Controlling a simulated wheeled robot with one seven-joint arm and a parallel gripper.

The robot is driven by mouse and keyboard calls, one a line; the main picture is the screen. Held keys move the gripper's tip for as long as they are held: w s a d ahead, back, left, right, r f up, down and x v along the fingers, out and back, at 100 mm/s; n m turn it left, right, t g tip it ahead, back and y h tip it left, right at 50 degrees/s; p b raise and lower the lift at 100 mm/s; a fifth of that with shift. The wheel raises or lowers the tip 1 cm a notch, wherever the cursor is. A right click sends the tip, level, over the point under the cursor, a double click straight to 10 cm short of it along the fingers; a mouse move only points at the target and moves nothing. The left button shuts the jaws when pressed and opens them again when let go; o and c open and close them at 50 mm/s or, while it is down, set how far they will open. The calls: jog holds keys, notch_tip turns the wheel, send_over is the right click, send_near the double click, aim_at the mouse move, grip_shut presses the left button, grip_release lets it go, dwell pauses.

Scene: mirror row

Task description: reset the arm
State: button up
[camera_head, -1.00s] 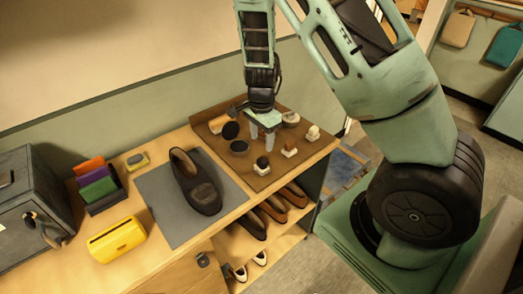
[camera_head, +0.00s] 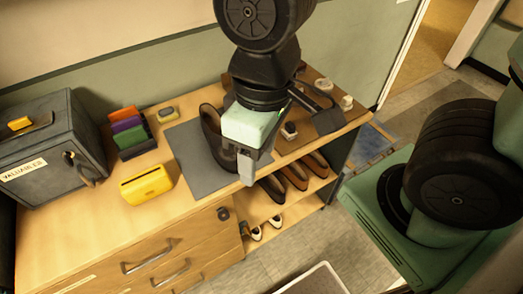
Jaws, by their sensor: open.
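My gripper (camera_head: 247,172) hangs over the front right part of the bench, its fingers pointing down and open. Nothing shows between the fingers. It covers part of a dark shoe (camera_head: 211,122) that lies on a grey mat (camera_head: 187,145). My arm's wrist and links fill the top middle of the view and hide part of the brown board (camera_head: 318,88) at the right end of the bench.
A dark safe (camera_head: 47,150) stands at the left. A card rack (camera_head: 130,134), a yellow box (camera_head: 146,186) and a small yellow-grey item (camera_head: 168,114) are on the bench. Several shoes (camera_head: 296,174) fill the shelves below. A pale-rimmed bin (camera_head: 312,282) stands in front.

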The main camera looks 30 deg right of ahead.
jog(key=shift+s+r+n, duration=0.1)
jog(key=shift+s+n, duration=0.25)
jog(key=shift+n, duration=0.05)
notch_tip(320, 180, down, 7)
jog(key=b, duration=0.7)
jog(key=shift+o, duration=0.5)
